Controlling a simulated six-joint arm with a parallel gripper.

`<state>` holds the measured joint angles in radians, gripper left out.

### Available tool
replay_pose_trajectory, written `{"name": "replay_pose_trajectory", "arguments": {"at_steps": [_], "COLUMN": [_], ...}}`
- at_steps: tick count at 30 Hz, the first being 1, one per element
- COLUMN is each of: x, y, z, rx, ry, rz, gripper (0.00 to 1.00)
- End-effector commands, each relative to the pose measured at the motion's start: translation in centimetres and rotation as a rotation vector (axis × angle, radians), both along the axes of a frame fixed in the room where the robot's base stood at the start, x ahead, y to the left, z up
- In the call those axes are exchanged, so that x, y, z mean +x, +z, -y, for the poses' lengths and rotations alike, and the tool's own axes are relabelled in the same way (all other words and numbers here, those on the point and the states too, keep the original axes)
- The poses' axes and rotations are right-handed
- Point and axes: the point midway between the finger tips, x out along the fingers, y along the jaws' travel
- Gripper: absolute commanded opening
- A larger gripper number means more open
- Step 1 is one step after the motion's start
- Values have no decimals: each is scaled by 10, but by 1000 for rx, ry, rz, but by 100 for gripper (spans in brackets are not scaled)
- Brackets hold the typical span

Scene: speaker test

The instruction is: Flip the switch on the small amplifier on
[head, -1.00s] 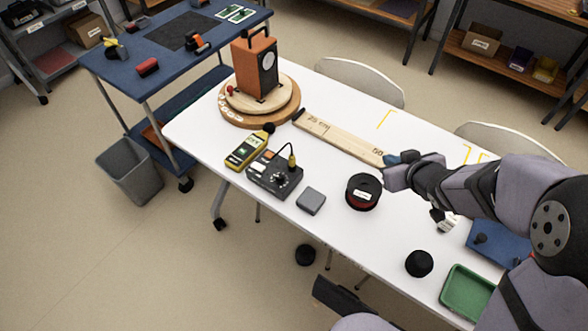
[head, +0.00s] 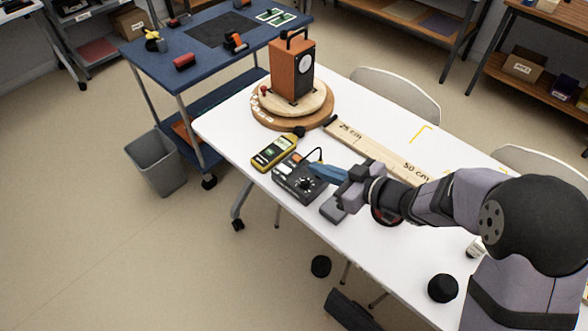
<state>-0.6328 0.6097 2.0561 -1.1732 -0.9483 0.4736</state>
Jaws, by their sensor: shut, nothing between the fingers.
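The small amplifier (head: 289,186) is a dark box with a round knob and a thin black cable on top. It sits on the white table near its front-left edge. A small orange part (head: 296,158) shows at its back edge; I cannot make out the switch or its position for certain. My gripper (head: 313,168) has blue fingers, shut and empty. They reach in from the right over the amplifier's right back part and hide some of its top and the cable. I cannot tell whether they touch it.
An orange speaker (head: 291,71) stands on a round wooden turntable (head: 262,115). A ruler board (head: 362,148) lies behind my arm.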

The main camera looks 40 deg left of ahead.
Motion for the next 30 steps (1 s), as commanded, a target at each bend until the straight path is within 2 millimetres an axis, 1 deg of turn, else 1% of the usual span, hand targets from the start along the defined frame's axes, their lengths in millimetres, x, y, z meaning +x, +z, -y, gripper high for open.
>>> {"name": "replay_pose_trajectory", "arguments": {"at_steps": [5,8,11,24,27,30], "x": [0,0,-1,-1,0,0], "y": [-2,-5,-10,-38,-55,-64], "z": [-4,-12,-23,-95,-90,-89], "rx": [-1,-2,-3,-1,-5,-3], "ry": [0,0,2,0,-4,-3], "rz": [1,0,0,0,-4,-2], "gripper": [0,0,0,0,0,0]}}
